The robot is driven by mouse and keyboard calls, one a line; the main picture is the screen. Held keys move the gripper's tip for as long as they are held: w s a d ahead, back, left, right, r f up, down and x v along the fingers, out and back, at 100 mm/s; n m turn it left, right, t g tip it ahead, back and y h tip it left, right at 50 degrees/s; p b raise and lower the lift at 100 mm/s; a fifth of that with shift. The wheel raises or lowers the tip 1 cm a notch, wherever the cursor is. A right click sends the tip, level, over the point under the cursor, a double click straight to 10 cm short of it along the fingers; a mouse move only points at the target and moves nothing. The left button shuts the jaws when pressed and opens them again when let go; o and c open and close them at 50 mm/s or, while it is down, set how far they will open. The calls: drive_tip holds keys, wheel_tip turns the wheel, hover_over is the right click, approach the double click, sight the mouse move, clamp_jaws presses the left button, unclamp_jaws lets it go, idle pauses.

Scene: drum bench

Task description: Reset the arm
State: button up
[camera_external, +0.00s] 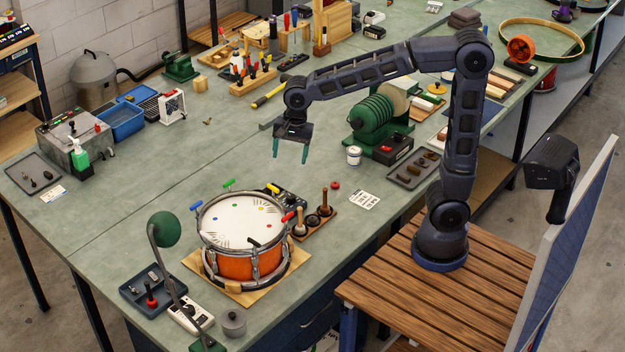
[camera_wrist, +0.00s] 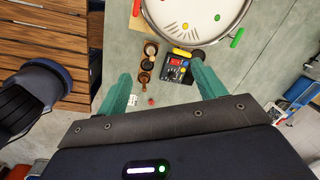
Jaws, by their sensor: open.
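My gripper (camera_external: 291,150) hangs from my raised arm over the middle of the green bench (camera_external: 330,225). Its two green fingers are apart, with nothing between them, and point down above the bench top. In the wrist view my gripper (camera_wrist: 160,88) also shows its fingers spread wide. An orange drum (camera_external: 237,262) with a white head stands on a wooden board at the front of the bench, apart from my gripper. The drum's head (camera_wrist: 195,15) shows at the top of the wrist view, with coloured pieces on and around it.
A green lamp (camera_external: 163,229) stands left of the drum. A wooden tool holder (camera_external: 252,80) is behind. The bench directly below my gripper looks clear.

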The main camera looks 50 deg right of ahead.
drive_tip(key=s+d+r+n+t, duration=0.1)
drive_tip(key=s+d+n, duration=0.2)
drive_tip(key=d, duration=0.7)
drive_tip(key=s+d+r+n+t, duration=0.1)
drive_tip(key=s+d+n, duration=0.2)
drive_tip(key=d, duration=0.6)
drive_tip(key=s+d+f+n+t+h, duration=0.1)
drive_tip(key=s+d+f+n, duration=0.2)
drive_tip(key=s+d+n, duration=0.3)
drive_tip(key=s+d, duration=0.3)
drive_tip(key=d, duration=0.2)
drive_tip(key=shift+s+t, duration=0.25)
drive_tip(key=shift+t, duration=0.05)
drive_tip(key=shift+f, duration=0.1)
